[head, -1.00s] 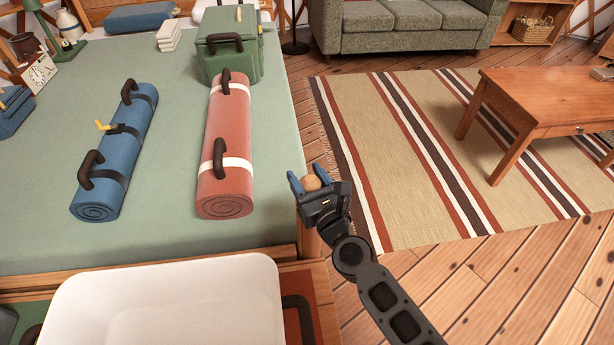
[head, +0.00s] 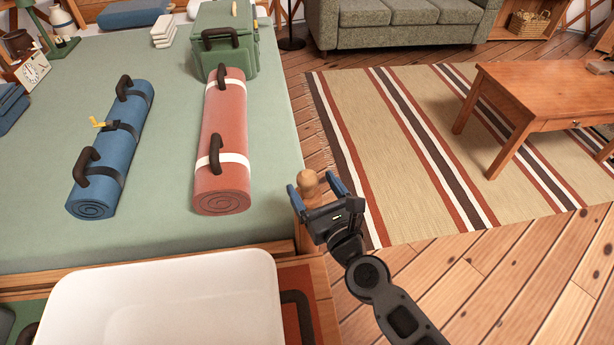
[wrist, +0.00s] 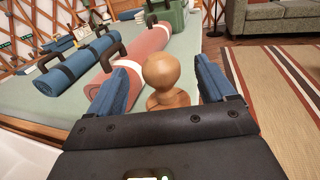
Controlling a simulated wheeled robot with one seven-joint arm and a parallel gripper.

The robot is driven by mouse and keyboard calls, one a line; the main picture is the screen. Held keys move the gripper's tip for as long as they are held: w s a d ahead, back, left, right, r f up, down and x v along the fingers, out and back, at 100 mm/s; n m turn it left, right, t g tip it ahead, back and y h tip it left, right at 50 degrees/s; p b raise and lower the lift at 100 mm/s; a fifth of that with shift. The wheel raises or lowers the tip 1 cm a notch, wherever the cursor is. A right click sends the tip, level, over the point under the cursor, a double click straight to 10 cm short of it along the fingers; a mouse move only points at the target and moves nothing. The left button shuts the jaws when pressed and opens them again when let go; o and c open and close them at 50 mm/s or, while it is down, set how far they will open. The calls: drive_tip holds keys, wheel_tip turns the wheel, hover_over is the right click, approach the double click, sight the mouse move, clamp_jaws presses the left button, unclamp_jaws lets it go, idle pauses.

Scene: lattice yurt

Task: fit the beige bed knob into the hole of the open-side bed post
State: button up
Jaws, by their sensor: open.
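The beige bed knob (head: 308,184) is at the near right corner of the bed, a round ball on a wider foot. It looks upright in the wrist view (wrist: 162,80). My gripper (head: 318,187) is open around it; the wrist view shows a gap between the ball and each blue finger. The open-side bed post (head: 307,240) shows only as a strip of wood below the knob, partly behind my gripper. The hole and the knob's underside are hidden, so I cannot tell how deep the knob sits.
A red rolled mat (head: 222,150) and a blue rolled mat (head: 112,150) lie on the bed (head: 170,235), with a green box (head: 226,45) behind. A white surface (head: 165,305) is in front.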

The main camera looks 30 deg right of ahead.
drive_tip(key=shift+s, duration=1.35)
drive_tip(key=shift+s+n, duration=0.3)
drive_tip(key=shift+s, duration=0.05)
drive_tip(key=s+d+r+n+g, duration=0.1)
drive_tip(key=s+d+r+n, duration=0.1)
drive_tip(key=s+n, duration=1.6)
drive_tip(key=s+a+r+n+g, duration=0.1)
drive_tip(key=s+r+n, duration=0.4)
drive_tip(key=s+n, duration=0.3)
drive_tip(key=s+r+n+g+y+p, duration=0.1)
drive_tip(key=s+r+n, duration=0.4)
drive_tip(key=n, duration=0.5)
drive_tip(key=s, duration=0.2)
drive_tip(key=shift+s+a, duration=0.35)
